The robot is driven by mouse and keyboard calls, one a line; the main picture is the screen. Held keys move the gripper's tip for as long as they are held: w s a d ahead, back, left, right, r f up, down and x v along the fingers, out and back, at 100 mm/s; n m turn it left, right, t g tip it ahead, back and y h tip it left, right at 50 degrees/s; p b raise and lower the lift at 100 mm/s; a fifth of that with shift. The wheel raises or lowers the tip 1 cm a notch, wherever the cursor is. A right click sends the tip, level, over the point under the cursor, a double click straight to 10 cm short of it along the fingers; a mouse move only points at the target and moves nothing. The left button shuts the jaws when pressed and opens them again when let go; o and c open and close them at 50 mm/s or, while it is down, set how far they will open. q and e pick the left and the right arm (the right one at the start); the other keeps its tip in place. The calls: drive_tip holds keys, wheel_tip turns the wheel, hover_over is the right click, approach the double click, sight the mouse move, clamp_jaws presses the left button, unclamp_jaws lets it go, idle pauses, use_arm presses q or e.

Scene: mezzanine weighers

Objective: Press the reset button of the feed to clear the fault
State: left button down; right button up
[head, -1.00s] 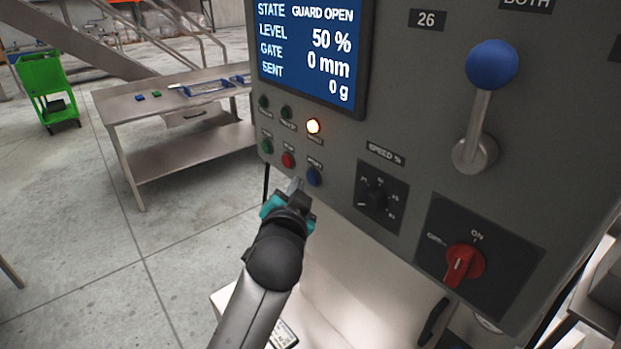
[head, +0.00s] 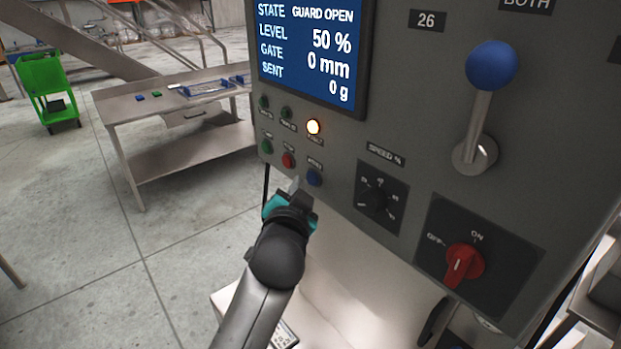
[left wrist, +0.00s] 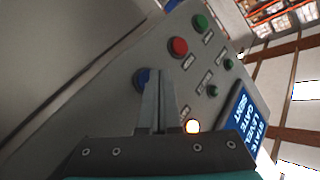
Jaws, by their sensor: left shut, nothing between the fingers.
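The blue reset button (head: 313,177) is at the lower right of the small button group on the grey control panel (head: 420,110). It also shows in the left wrist view (left wrist: 142,78), partly behind the fingers. My left gripper (head: 296,186) is shut and empty, its fingertips just below and left of the blue button in the head view. I cannot tell whether they touch it. An amber lamp (head: 313,127) above the button is lit. The screen (head: 310,50) reads GUARD OPEN, level 50 %, gate 0 mm, sent 0 g. My right gripper is not in view.
A red button (head: 288,160) and a green button (head: 266,146) sit left of the blue one. A speed knob (head: 376,198), a red rotary switch (head: 463,262) and a blue-knobbed lever (head: 491,66) are to the right. A steel table (head: 150,105) stands behind left.

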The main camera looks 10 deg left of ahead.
use_arm(q)
drive_tip(key=shift+w+d, duration=0.2)
drive_tip(key=shift+w+d, duration=0.3)
idle(1.0)
drive_tip(key=shift+s, duration=0.1)
drive_tip(key=shift+s+a+p, duration=0.5)
drive_tip(key=shift+a+p, duration=0.05)
drive_tip(key=shift+p, duration=0.05)
drive_tip(key=s+a+p, duration=0.2)
drive_tip(key=s+a, duration=0.1)
drive_tip(key=shift+s+a+p, duration=0.3)
drive_tip(key=shift+p, duration=0.1)
